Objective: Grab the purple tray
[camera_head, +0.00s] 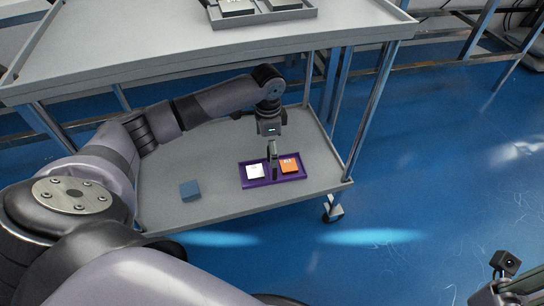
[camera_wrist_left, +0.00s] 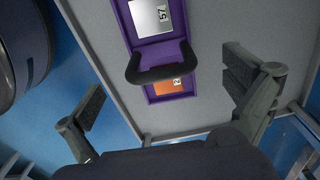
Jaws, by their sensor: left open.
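The purple tray (camera_head: 262,183) lies on the lower shelf of the grey cart, near its front right corner. It holds a white block (camera_head: 255,170) on the left and an orange block (camera_head: 289,165) on the right. In the left wrist view the tray (camera_wrist_left: 122,22) has a dark arched handle (camera_wrist_left: 162,65) across its middle, between the blocks. My left gripper (camera_head: 272,165) points down over the tray's middle. In the left wrist view its open fingers (camera_wrist_left: 170,100) are spread either side of the handle, apart from it.
A blue-grey block (camera_head: 190,190) lies on the lower shelf (camera_head: 170,165) left of the tray. The cart's upper shelf (camera_head: 180,50) overhangs behind, with another grey tray (camera_head: 262,18) on it. Cart posts (camera_head: 375,100) stand at the right; blue floor (camera_head: 440,180) is open beyond.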

